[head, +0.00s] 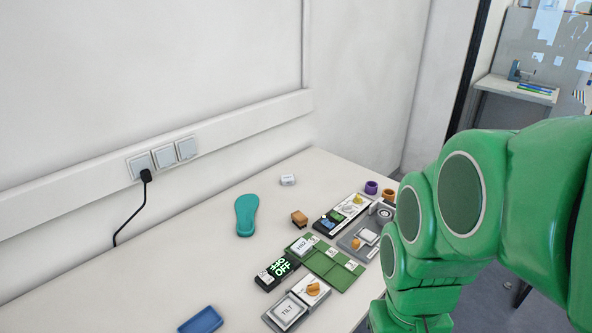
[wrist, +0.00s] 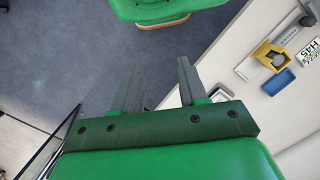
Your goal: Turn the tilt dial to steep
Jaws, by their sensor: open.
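In the head view, a grey panel lettered TILT (head: 287,311) lies near the table's front edge, at the bottom. An orange dial (head: 313,289) sits on the pale plate at its upper right. The dial's marks are too small to read, so its setting cannot be told. In the wrist view, my gripper (wrist: 160,64) is open and empty, its two dark fingers apart above the floor, left of the table edge. The gripper is not visible in the head view. I cannot tell whether the dial shows in the wrist view.
Beside the panel are a dark box reading OFF (head: 277,272) and a green sectioned tray (head: 325,263). A teal insole (head: 246,214) and a blue tray (head: 201,320) lie farther left. A purple cup (head: 371,187) stands at the back right. The table's left side is mostly clear.

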